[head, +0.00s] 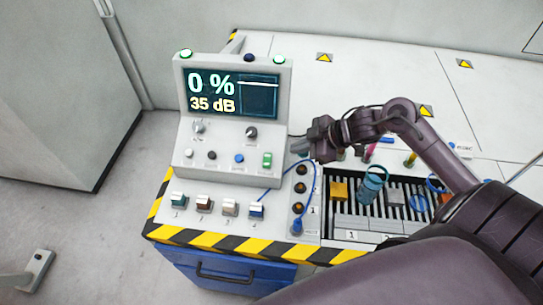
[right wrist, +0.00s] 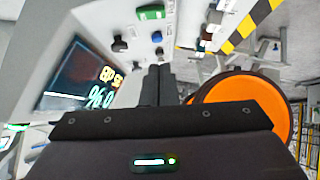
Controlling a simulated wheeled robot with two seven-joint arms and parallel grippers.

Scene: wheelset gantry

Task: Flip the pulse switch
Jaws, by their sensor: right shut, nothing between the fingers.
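A grey console (head: 225,166) has a screen reading "0 %" and "35 dB". Its sloped panel carries a green rocker switch (head: 267,160), a blue button (head: 239,158), a black knob (head: 251,132) and other small controls. I cannot read which one is labelled pulse. My right gripper (head: 299,149) is shut and empty, just right of the console and apart from the green switch. In the right wrist view its closed fingers (right wrist: 157,84) point toward the panel; the green switch (right wrist: 150,12) and blue button (right wrist: 157,37) lie beyond the tips. My left gripper is out of view.
A slotted tray (head: 345,222) with probes and a blue cup (head: 371,185) lies below my right arm. A blue cable (head: 268,192) crosses the table top.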

